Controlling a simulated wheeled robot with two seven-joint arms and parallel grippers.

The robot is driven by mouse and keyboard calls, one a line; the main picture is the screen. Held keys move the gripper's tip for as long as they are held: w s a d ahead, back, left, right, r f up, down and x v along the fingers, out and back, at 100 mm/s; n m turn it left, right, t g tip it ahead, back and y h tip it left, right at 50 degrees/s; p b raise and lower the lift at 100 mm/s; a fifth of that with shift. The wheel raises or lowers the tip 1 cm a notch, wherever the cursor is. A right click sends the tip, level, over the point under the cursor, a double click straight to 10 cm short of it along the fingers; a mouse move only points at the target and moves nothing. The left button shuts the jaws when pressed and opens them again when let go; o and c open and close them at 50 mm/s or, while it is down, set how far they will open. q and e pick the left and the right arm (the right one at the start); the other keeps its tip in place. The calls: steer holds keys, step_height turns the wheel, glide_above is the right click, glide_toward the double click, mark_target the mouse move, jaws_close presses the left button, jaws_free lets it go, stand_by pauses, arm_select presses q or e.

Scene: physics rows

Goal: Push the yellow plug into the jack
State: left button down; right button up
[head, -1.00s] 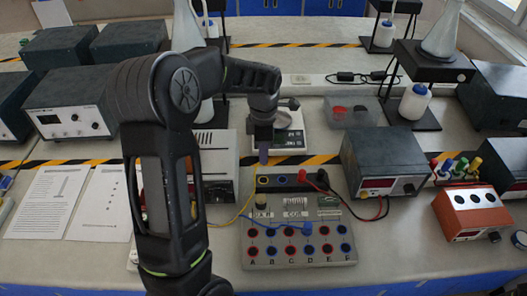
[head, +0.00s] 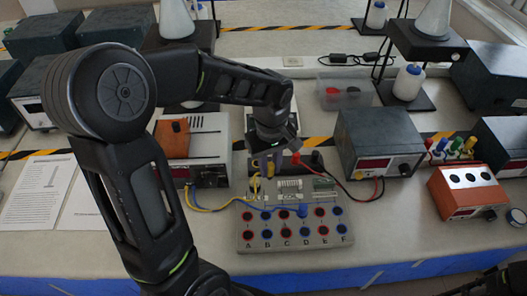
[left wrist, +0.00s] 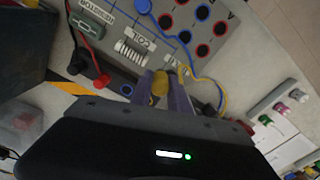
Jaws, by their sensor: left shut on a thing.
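My left gripper (head: 269,168) is over the back of the grey circuit board (head: 265,242), at the left part of the dark jack strip (head: 317,163). In the left wrist view its two pale purple fingers (left wrist: 161,92) are shut on the yellow plug (left wrist: 160,84). A yellow lead (head: 205,208) runs from the white power supply to the gripper. The jack under the plug is hidden by the fingers, so I cannot tell how the plug tip sits. My right gripper is not in view.
A red plug (head: 296,158) stands in the strip right of my gripper. A blue plug (head: 303,210) with its lead is on the board. The white power supply (head: 211,175) stands to the left, a grey meter box (head: 378,140) to the right. The front table edge is clear.

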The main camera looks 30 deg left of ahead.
arm_select(q)
steer(key=s+d+m+p, duration=0.2)
steer(key=s+d+m, duration=0.75)
steer(key=m, duration=0.65)
steer(key=f+b, duration=0.1)
steer(key=f, duration=0.1)
steer(key=w+f+b, duration=0.1)
steer(key=b, duration=0.1)
steer(key=d+f+b, duration=0.1)
steer(key=f+b, duration=0.1)
steer(key=shift+w+f, duration=0.25)
steer(key=shift+f, duration=0.1)
steer(key=shift+f+b, duration=0.65)
steer(key=shift+b, duration=0.1)
steer(key=shift+f+b, duration=1.2)
steer(key=shift+b, duration=0.05)
stand_by(0.4)
steer(key=c, duration=0.8)
jaws_free()
steer(key=shift+o, duration=0.2)
steer(key=shift+r, duration=0.2)
